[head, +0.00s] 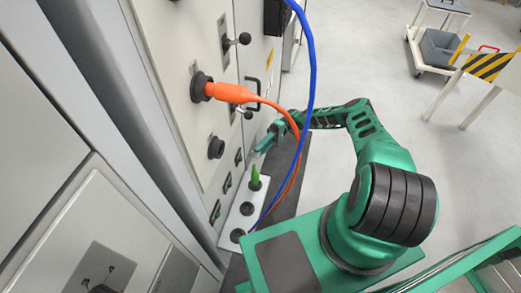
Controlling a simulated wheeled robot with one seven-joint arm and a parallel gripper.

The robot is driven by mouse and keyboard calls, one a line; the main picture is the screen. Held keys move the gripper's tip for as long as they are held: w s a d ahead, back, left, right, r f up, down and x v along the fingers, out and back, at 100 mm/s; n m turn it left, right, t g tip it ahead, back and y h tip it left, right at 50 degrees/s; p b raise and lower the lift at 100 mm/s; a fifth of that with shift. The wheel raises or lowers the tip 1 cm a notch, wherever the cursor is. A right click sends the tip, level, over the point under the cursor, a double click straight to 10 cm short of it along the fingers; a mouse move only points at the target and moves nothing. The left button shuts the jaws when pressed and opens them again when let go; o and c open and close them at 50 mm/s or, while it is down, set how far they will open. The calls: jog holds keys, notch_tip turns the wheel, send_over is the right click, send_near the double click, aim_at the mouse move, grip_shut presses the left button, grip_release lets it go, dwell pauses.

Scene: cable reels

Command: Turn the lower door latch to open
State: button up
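A grey cabinet door (185,70) stands at the left of the head view. The upper latch (243,39) is a black lever with a ball knob, sticking out to the right. The lower latch (247,114) has a similar dark knob and sits further down, just below the orange plug, which partly hides it. My gripper (266,142) has teal fingers and is close to the cabinet face, below and to the right of the lower latch. It appears apart from the latch. The cables cross in front of my wrist, and the finger gap is too small to judge.
An orange plug and cable (232,93) and a blue cable (312,65) hang beside my arm. A green plug (255,177) stands in a white socket panel (231,218) below. A trolley (430,65) and a striped barrier (489,67) stand at the right. Open floor lies between.

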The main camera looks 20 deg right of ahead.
aim_at(256, 154)
jog(key=shift+d+r, duration=0.1)
jog(key=shift+r, duration=0.05)
jog(key=r+n+t+h, duration=0.1)
jog(key=t+h, duration=0.2)
jog(key=s+a+r+n+t+h, duration=0.1)
jog(key=t+h, duration=0.2)
jog(key=s+r+n+t+h, duration=0.1)
jog(key=n+t+h, duration=0.1)
jog(key=t+h, duration=0.1)
jog(key=shift+a+t+h, duration=0.25)
jog(key=shift+t+h, duration=0.05)
jog(key=shift+h, duration=0.1)
jog(key=shift+s+a+r+n+t+h, duration=0.1)
jog(key=shift+s+a+n+t+h, duration=0.1)
jog(key=shift+t+h, duration=0.35)
jog(key=shift+s+a+n+t+h, duration=0.1)
jog(key=shift+s+a+t+h, duration=0.2)
jog(key=shift+t, duration=0.45)
jog(key=s+d+r+m+h, duration=0.1)
jog(key=s+d+r, duration=0.2)
jog(key=d+r, duration=0.2)
jog(key=s+d+r+m+g+h, duration=0.1)
jog(key=s+d+r, duration=0.3)
jog(key=r, duration=0.5)
jog(key=s+d+r+m+g+h, duration=0.1)
jog(key=s+d+r+m+h, duration=0.1)
jog(key=d+r, duration=0.5)
jog(key=shift+s+d+r+m, duration=0.4)
jog(key=shift+s+r+m, duration=0.2)
jog(key=shift+s, duration=0.1)
